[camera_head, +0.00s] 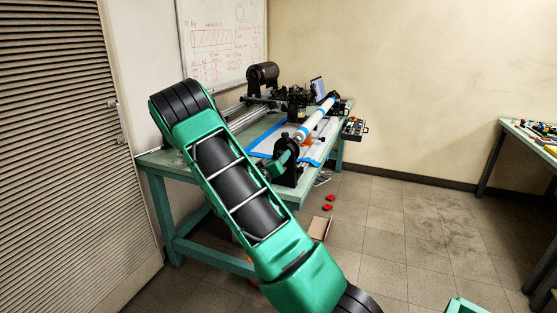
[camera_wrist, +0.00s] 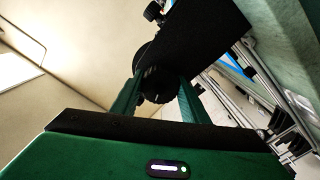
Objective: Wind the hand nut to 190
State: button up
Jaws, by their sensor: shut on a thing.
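The hand nut (camera_wrist: 155,86) is a dark ribbed knob in the wrist view. The two green fingers of my gripper (camera_wrist: 156,98) lie on either side of it and are shut on it. In the head view my gripper (camera_head: 278,163) reaches the black end stand (camera_head: 289,160) of the winding rig, and the nut is hidden there behind my gripper and arm. The white mandrel (camera_head: 316,120) with blue bands runs back from the stand along the bench. No number or scale mark on the nut is readable.
The rig stands on a green bench (camera_head: 160,158). Behind it are a dark motor-like drum (camera_head: 263,76) and a whiteboard (camera_head: 222,40). Red pieces (camera_head: 327,207) and an open box (camera_head: 320,228) lie on the floor.

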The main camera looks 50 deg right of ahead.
jog(key=n, duration=0.2)
jog(key=w+n, duration=0.1)
jog(key=n, duration=0.1)
jog(key=shift+a+f+t, duration=0.2)
jog(key=shift+a+t, duration=0.1)
jog(key=shift+a, duration=0.1)
jog(key=n, duration=0.4)
jog(key=shift+n, duration=0.3)
jog(key=n, duration=0.3)
jog(key=shift+s+f, duration=0.1)
jog(key=shift+d+n, duration=0.1)
jog(key=shift+n, duration=2)
jog(key=shift+s, duration=0.1)
jog(key=o, duration=1.1)
jog(key=shift+s+d, duration=0.1)
jog(key=shift+c, duration=0.2)
